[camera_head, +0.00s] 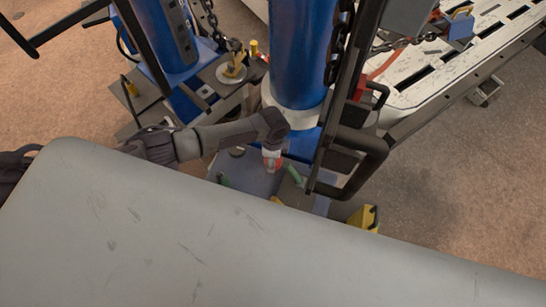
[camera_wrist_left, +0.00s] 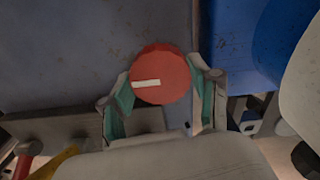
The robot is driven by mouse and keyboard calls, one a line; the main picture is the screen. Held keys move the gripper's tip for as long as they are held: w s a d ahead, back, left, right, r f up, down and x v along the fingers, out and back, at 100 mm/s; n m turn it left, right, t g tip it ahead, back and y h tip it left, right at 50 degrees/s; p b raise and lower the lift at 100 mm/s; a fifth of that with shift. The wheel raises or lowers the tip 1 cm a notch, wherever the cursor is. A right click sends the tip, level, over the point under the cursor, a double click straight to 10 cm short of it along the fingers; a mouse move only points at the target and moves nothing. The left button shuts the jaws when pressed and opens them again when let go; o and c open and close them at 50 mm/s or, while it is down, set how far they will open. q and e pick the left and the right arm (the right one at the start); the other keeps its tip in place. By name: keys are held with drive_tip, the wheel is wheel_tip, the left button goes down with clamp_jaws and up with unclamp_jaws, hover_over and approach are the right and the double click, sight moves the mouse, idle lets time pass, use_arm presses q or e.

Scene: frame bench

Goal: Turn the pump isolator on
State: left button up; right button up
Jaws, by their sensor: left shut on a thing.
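The pump isolator appears as a round red knob (camera_wrist_left: 168,74) with a white bar on its face, in the left wrist view. The bar lies nearly level and points to the left of that picture. My left gripper (camera_wrist_left: 163,88) has its teal-padded fingers on either side of the knob and is shut on it. In the head view my left arm comes in from the left and bends down beside the blue column. A small red and white part shows at its end; I cannot tell whether that is the knob. My right gripper is not in view.
A thick blue column (camera_head: 298,55) stands just behind the left arm. A black handle frame (camera_head: 368,165) is close on its right. A large grey surface (camera_head: 180,235) fills the foreground. A pale slotted bench (camera_head: 440,75) is at the upper right; brown floor is open at right.

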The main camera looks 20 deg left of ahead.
use_arm(q)
drive_tip(key=o, duration=1.2)
drive_tip(key=shift+c, duration=0.2)
drive_tip(key=shift+r, duration=0.2)
wheel_tip(320, 180, up, 12)
drive_tip(key=shift+f, duration=0.15)
drive_tip(key=shift+f, duration=0.1)
